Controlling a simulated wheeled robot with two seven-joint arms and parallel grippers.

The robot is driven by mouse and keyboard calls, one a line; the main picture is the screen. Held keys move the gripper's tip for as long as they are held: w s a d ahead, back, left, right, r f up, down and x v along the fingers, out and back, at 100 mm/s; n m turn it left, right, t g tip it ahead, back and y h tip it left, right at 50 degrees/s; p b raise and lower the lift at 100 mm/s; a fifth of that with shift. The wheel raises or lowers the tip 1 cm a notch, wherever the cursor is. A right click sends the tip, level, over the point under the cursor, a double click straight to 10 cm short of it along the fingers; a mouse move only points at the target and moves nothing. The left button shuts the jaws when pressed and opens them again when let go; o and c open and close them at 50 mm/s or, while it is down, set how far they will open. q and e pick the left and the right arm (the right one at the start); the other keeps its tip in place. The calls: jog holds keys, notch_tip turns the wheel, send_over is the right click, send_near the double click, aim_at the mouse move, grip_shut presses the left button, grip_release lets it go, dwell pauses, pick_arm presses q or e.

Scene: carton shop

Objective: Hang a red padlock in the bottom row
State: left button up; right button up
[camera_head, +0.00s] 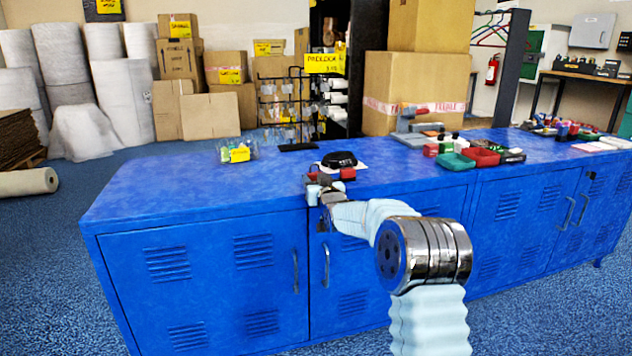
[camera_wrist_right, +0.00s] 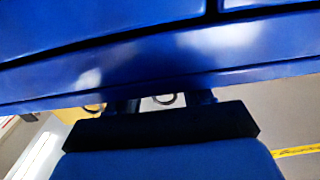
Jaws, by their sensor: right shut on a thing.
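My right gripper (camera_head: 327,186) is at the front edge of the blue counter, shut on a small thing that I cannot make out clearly. Small red patches (camera_head: 348,173) show right by it; at this size I cannot tell whether they are a red padlock in the jaws or things on the counter behind. My left gripper is not in view.
The blue counter (camera_head: 180,185) is mostly bare at its left. A clear tray of small items (camera_head: 237,151) and a black round object (camera_head: 340,160) lie on it. Coloured bins (camera_head: 481,156) stand to the right. The right wrist view shows mostly blue surfaces and two small rings (camera_wrist_right: 166,98).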

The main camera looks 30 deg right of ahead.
jog(key=shift+r, duration=0.15)
jog(key=shift+s+a+r, duration=0.1)
jog(key=shift+s+r, duration=0.1)
jog(key=shift+r, duration=0.7)
jog(key=shift+s+a+f, duration=0.1)
jog(key=shift+s+f, duration=0.05)
jog(key=shift+s, duration=0.25)
jog(key=shift+b+v, duration=0.85)
jog(key=shift+b, duration=0.15)
jog(key=shift+b+v, duration=0.9)
jog(key=shift+v, duration=0.55)
jog(key=shift+c, duration=0.6)
jog(key=shift+b+v, duration=0.55)
jog(key=shift+v, duration=1)
